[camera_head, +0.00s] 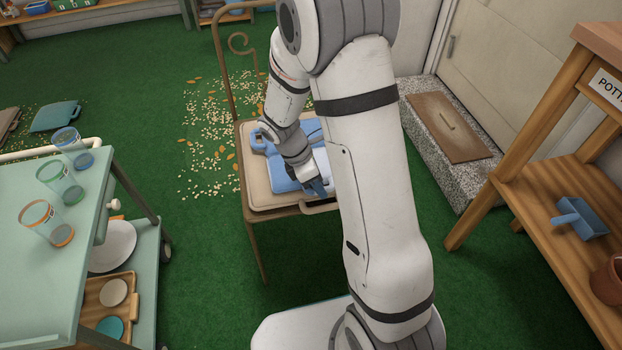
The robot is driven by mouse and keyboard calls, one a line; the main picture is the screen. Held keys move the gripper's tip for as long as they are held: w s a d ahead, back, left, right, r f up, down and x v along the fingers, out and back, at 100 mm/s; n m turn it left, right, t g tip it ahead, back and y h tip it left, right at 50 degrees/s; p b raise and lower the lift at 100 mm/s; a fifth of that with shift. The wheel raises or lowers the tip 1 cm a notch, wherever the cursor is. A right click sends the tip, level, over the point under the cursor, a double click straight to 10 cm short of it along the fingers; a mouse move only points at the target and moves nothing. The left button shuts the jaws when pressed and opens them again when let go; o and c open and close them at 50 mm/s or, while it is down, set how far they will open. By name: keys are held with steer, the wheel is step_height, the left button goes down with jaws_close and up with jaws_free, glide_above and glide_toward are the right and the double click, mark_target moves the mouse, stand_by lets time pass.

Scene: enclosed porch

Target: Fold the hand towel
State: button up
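A light blue cloth-like piece (284,180), which I take for the hand towel, lies on the beige seat of a metal-framed chair (256,199). A blue part with a small loop or opening (258,141) shows at its far left edge. My wrist and arm hide much of its middle and right side, so its full outline and any folds cannot be told. My gripper (317,187) points down at the near right part of the cloth, over the seat. Its fingers are small and partly hidden; whether they grip the cloth is unclear.
A green cart (40,265) with several tumblers stands at left. Pale flakes (215,120) litter the green floor behind the chair. A stone step (450,135) and wooden shelf (540,200) with a blue scoop (580,218) stand at right.

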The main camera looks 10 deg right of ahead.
steer(key=shift+s+d+f, duration=0.1)
steer(key=shift+d+f, duration=0.1)
steer(key=shift+f, duration=0.2)
steer(key=shift+c, duration=0.2)
jaws_close()
steer(key=shift+c, duration=1.6)
jaws_free()
